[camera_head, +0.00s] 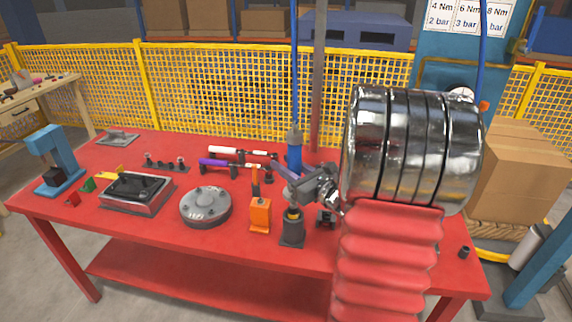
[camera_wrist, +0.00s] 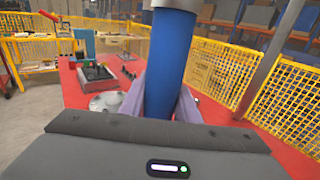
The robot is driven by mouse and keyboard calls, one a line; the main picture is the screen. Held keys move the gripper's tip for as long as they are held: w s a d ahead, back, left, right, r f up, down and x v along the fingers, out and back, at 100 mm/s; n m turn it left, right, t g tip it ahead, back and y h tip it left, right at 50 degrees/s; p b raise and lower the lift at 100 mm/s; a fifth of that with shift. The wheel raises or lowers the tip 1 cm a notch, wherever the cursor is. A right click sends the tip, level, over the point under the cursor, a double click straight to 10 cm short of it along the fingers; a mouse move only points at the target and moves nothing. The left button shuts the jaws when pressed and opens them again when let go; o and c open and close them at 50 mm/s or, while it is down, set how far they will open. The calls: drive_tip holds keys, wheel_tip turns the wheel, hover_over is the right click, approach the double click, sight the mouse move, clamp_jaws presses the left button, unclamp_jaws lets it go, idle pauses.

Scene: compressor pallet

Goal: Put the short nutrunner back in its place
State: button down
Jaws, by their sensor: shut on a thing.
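The nutrunner is a blue upright cylinder (camera_head: 294,156) with a grey top and a blue hose running up from it. My gripper (camera_head: 291,171) is shut on its blue body, with purple fingers on either side. In the wrist view the blue body (camera_wrist: 168,65) stands between the purple fingers (camera_wrist: 158,100). Below it on the red table is a dark holder (camera_head: 291,236) with a yellow ring at its top. The tool's lower end is partly hidden by my gripper, so I cannot tell whether it touches the holder.
An orange holder (camera_head: 260,216) with an upright tool stands just left. Further left are a round grey flange (camera_head: 205,208), a dark-topped metal box (camera_head: 138,193), and a purple-handled wrench (camera_head: 217,163) behind. A grey pole (camera_head: 317,75) rises behind. My arm hides the table's right part.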

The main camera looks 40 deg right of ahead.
wheel_tip(320, 180, down, 8)
drive_tip(key=shift+r, duration=0.2)
idle(5.8)
drive_tip(key=c, duration=1.3)
unclamp_jaws()
drive_tip(key=shift+o, duration=0.2)
drive_tip(key=shift+f, duration=0.15)
drive_tip(key=shift+s, duration=0.15)
drive_tip(key=s, duration=1.3)
drive_tip(key=shift+s+r, duration=0.25)
